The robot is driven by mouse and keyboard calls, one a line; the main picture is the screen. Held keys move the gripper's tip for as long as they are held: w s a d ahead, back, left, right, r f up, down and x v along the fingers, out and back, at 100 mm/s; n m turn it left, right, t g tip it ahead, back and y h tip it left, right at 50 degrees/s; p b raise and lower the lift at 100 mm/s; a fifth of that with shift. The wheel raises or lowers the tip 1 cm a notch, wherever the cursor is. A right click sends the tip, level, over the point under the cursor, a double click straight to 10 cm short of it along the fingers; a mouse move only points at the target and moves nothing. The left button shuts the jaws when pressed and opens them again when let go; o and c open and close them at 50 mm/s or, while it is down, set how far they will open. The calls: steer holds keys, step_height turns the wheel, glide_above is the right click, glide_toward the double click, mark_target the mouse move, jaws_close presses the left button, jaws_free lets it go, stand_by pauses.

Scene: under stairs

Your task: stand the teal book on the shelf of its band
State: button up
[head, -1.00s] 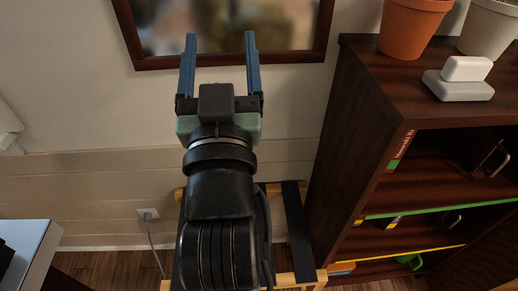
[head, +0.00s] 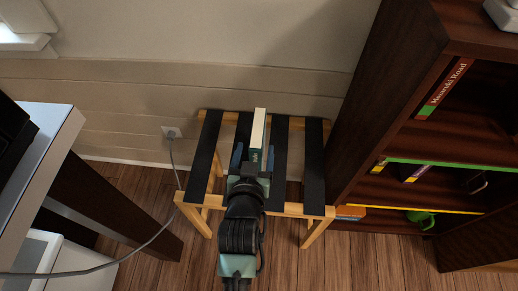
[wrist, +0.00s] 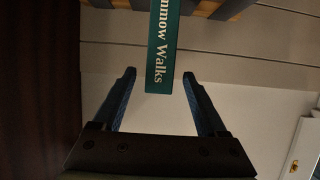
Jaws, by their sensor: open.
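The teal book (head: 257,140) stands on the slatted wooden rack, its pale page edges facing up. In the wrist view its spine (wrist: 163,50) shows white lettering ending in "Walks". No coloured band on it can be made out. My gripper (head: 254,157) is open at the near end of the book. In the wrist view the fingertips (wrist: 159,72) are on either side of the spine's end, with gaps on both sides. The dark bookcase (head: 388,85) at right has one shelf with a green edge strip (head: 450,166) and a lower one with a yellow strip (head: 430,208).
A red book (head: 444,88) with a green band stands on the upper shelf. Books with yellow ends (head: 379,166) are on the shelf below the green strip, and a green mug (head: 421,218) is lower. A white-topped table (head: 50,135) is at left. A cable (head: 172,170) hangs from a wall socket.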

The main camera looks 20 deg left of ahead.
steer(key=shift+b+x, duration=1.1)
steer(key=shift+x, duration=2.4)
jaws_close()
steer(key=shift+r, duration=0.1)
